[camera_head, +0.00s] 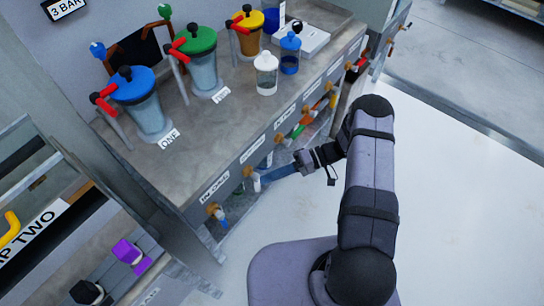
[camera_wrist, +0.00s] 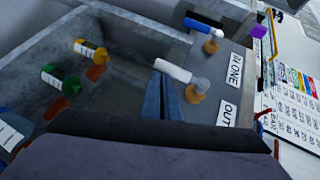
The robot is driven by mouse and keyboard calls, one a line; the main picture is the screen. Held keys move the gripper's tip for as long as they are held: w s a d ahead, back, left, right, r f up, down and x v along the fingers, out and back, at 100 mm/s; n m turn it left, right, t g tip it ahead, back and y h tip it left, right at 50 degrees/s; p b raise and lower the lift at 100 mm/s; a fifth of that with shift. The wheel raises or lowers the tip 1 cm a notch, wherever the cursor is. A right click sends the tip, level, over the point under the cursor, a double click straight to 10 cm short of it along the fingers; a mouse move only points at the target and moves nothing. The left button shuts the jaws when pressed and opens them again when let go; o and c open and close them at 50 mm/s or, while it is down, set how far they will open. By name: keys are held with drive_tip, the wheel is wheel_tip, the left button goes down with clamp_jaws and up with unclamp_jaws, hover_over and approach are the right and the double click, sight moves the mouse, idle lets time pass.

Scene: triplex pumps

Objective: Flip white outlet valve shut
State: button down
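The white outlet valve has a white lever (camera_wrist: 172,70) on a brass body (camera_wrist: 195,93), beside a label (camera_wrist: 227,112) starting "OUT". In the head view its lever (camera_head: 256,181) hangs down from the brass fitting on the bench front. My gripper (camera_wrist: 163,85) has its two blue fingers side by side with almost no gap, and they look shut and empty. Their tips appear close to the lever's free end; whether they touch is unclear. In the head view my gripper (camera_head: 272,174) reaches in from the right, just beside the white lever.
A blue-lever valve (camera_wrist: 203,22) sits by the "IN ONE" label (camera_wrist: 235,70). Further valves (camera_head: 305,115) line the bench front. Lidded vessels (camera_head: 200,60) and small bottles (camera_head: 265,72) stand on the bench top (camera_head: 240,100). The floor (camera_head: 450,200) at right is clear.

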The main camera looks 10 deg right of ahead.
drive_tip(key=shift+s+a+f, duration=0.1)
drive_tip(key=shift+s+f, duration=0.05)
drive_tip(key=shift+f, duration=0.05)
drive_tip(key=w+d+b, duration=0.5)
drive_tip(key=d+b, duration=0.1)
drive_tip(key=d, duration=0.6)
drive_tip(key=shift+w+d+r, duration=0.15)
drive_tip(key=shift+w, duration=0.15)
